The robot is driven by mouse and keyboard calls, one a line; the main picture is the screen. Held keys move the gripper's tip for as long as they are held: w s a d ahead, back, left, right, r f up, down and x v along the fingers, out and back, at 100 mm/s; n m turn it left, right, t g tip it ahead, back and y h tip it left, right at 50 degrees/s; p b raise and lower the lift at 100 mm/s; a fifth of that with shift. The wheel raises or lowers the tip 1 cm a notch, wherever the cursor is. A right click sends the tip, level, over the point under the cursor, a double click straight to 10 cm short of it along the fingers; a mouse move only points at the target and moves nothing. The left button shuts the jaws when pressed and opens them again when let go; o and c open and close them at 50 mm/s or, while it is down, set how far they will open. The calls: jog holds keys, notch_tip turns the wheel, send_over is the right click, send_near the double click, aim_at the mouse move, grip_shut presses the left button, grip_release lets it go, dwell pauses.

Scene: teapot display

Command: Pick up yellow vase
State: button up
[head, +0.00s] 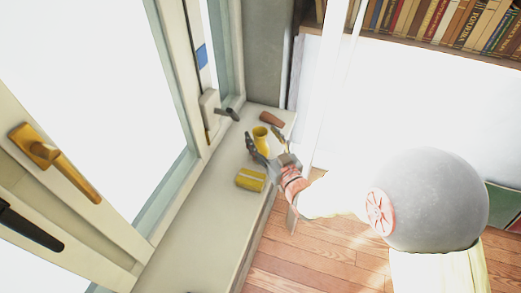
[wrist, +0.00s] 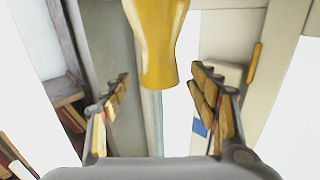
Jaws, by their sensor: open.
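The yellow vase (head: 261,138) stands on the pale window sill (head: 203,217) in the head view. In the wrist view the yellow vase (wrist: 158,45) hangs in from the top edge, its upper end cut off by the frame. My gripper (head: 264,143) is open at the vase, with one finger to each side of it in the head view. In the wrist view my gripper's fingers (wrist: 163,85) are spread wide, and the vase lies centred between and beyond them. I see no finger touching the vase.
A yellow box-like object (head: 250,180) lies on the sill near my gripper. A brown object (head: 271,119) lies behind the vase. The window frame with a dark handle (head: 228,113) borders the sill on the left. A bookshelf (head: 440,25) is at the upper right.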

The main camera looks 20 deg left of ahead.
jog(key=shift+x, duration=1.15)
jog(key=c, duration=0.4)
grip_shut()
